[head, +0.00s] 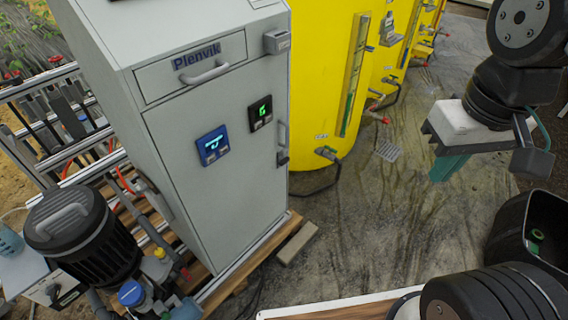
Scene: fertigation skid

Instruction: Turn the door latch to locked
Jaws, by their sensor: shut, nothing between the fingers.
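The grey cabinet's door (215,160) faces me at the left and looks closed. A small dark latch (283,159) sits on the door's right edge, just below an upright grey handle (282,133). The latch is too small here to tell which way it is turned. My gripper (445,168) hangs at the upper right with teal fingers pointing down. It is shut and empty. In the picture it is well to the right of the latch and touches nothing.
Yellow tanks (322,60) with valves and hoses stand behind the cabinet. A dark pump (80,235) and piping are at the lower left. A wooden pallet (250,250) lies under the cabinet. Bare wet floor (390,220) lies between the cabinet and my gripper.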

